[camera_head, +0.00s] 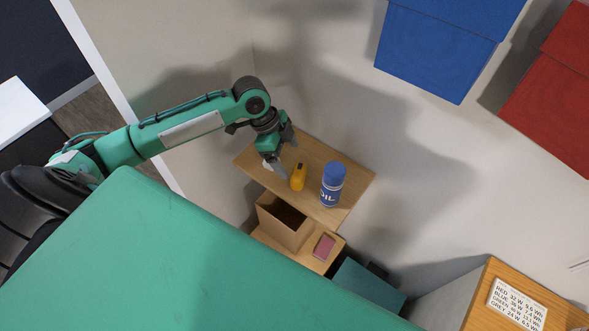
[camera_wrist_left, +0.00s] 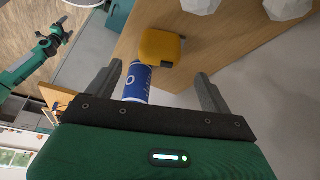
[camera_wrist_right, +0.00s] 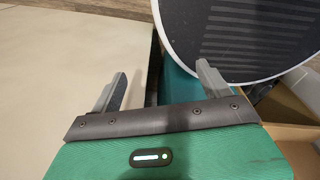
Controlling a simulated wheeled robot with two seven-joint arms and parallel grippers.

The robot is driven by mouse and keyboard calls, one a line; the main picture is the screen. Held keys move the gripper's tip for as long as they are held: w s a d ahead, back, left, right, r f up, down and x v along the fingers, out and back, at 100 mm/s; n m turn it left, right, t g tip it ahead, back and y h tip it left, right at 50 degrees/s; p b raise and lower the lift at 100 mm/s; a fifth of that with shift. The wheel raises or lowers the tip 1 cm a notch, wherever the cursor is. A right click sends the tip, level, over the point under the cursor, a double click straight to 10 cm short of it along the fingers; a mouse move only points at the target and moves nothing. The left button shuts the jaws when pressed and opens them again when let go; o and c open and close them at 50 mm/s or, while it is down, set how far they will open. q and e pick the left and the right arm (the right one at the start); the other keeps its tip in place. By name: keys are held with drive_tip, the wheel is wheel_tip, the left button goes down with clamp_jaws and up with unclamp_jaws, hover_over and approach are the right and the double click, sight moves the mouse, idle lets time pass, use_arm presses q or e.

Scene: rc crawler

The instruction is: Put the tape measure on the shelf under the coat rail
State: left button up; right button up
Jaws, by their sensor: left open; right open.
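The yellow tape measure (camera_head: 299,176) rests on a wooden shelf board (camera_head: 355,180) against the wall, beside a blue oil can (camera_head: 332,184). My left gripper (camera_head: 286,153) is open over this board, close to the tape measure. In the left wrist view, the tape measure (camera_wrist_left: 160,47) lies just past the open fingertips (camera_wrist_left: 158,72), not held. The blue and white can (camera_wrist_left: 136,82) shows between the fingers, partly hidden by the gripper. My right gripper (camera_wrist_right: 163,75) is open and empty, away from the shelf. I cannot make out a coat rail for certain.
Below the board are an open cardboard box (camera_head: 283,222) and a reddish block (camera_head: 324,246) on a lower wooden surface. Blue (camera_head: 435,50) and red (camera_head: 555,90) boxes are on the wall. White faceted knobs (camera_wrist_left: 200,5) are near the left gripper. A labelled wooden cabinet (camera_head: 475,290) stands lower right.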

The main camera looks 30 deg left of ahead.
use_arm(q)
drive_tip(key=shift+v, duration=1.65)
